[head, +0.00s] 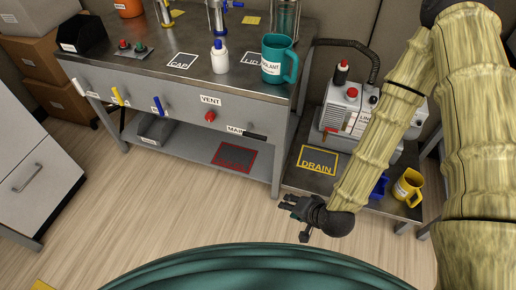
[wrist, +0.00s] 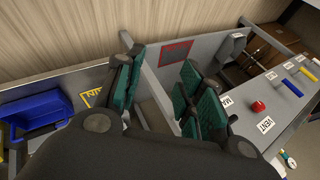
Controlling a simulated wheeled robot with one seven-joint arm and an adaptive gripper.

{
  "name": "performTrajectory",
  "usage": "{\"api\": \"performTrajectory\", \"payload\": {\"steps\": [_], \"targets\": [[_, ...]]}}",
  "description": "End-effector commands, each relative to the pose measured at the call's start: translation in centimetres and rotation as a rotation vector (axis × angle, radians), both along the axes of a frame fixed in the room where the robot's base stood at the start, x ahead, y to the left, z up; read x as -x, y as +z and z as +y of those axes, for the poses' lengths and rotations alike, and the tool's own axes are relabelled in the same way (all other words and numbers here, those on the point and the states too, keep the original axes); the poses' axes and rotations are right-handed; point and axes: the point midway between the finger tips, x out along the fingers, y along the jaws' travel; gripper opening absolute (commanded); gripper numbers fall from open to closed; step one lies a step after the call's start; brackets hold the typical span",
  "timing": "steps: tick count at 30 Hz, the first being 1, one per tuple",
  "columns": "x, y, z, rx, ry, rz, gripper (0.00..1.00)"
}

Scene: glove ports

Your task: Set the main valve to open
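The main valve (head: 256,136) is a dark handle on the front panel of the bench, just right of its white MAIN label (head: 234,129). In the head view it lies roughly sideways, its end toward the right. My gripper (head: 293,218) is to the right of the valve and lower in the picture, apart from it, off the bench front. In the wrist view my gripper (wrist: 162,66) has its two green-padded fingers spread, with nothing held between them. There the valve handle cannot be made out; the right finger covers that part of the panel.
A red VENT knob (head: 210,117) sits left of the valve. Yellow (head: 117,97) and blue (head: 157,107) handles are further left. A teal mug (head: 278,62) stands on the bench above. Open floor lies before the bench.

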Motion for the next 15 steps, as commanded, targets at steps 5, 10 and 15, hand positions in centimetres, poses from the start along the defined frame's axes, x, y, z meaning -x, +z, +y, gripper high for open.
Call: {"api": "performTrajectory", "payload": {"steps": [5, 10, 15], "targets": [[-4.3, -0.3, 2.5, -0.181, -0.121, -0.112, 0.38], [-8.0, 1.4, 4.3, -0.37, -0.226, -0.21, 0.38], [-11.0, 3.8, 5.3, -0.565, -0.315, -0.298, 0.38]]}}
